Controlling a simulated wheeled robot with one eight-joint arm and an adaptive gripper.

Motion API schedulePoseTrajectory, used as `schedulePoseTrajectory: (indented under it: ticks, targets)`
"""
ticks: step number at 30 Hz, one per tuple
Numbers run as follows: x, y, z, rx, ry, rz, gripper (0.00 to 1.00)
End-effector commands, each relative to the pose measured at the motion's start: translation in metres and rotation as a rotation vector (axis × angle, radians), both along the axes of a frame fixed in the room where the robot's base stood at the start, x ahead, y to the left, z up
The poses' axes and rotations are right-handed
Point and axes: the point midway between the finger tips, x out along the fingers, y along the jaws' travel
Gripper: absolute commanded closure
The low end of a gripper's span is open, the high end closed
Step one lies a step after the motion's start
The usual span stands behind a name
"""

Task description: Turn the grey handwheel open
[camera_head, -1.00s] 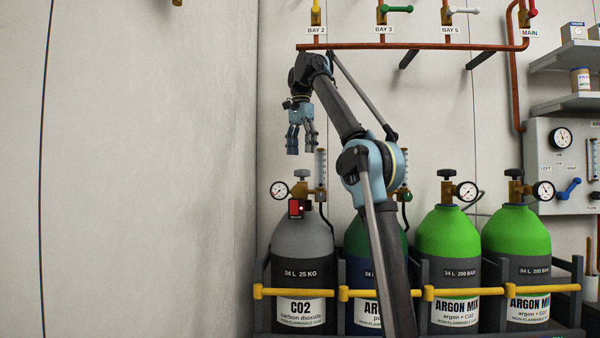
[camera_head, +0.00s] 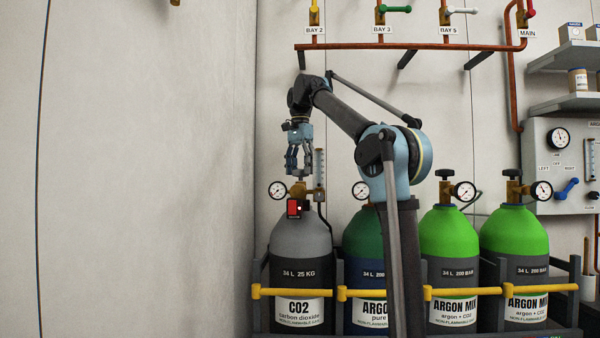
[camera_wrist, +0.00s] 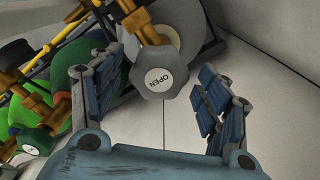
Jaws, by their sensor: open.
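The grey handwheel (camera_wrist: 160,78) is a lobed knob with an OPEN label on its top. It shows in the wrist view between my fingers, toward their far ends. It tops the brass valve (camera_head: 299,188) of the grey CO2 cylinder (camera_head: 301,238). In the head view my gripper (camera_head: 298,171) points down right above that valve, and its fingers largely hide the wheel. My gripper is open, with a finger on each side of the wheel in the wrist view and gaps to both. I cannot tell how far the fingertips reach down around it.
A green-blue cylinder (camera_head: 364,238) and two bright green cylinders stand to the right behind a yellow bar (camera_head: 460,292). A copper pipe (camera_head: 410,46) runs above. The wall is close at left.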

Motion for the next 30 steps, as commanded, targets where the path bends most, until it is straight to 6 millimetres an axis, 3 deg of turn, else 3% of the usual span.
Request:
schedulePoseTrajectory:
  ticks: [5, 12, 23, 30]
  targets:
    - [-0.0001, -0.0001, 0.0001, 0.000, 0.000, 0.000, 0.31]
    - [-0.0001, 0.0001, 0.0002, 0.000, 0.000, 0.000, 0.75]
    - [0.0001, 0.0008, 0.0001, 0.001, 0.000, 0.036, 0.75]
    - [0.0001, 0.0015, 0.0001, 0.002, -0.001, 0.170, 0.75]
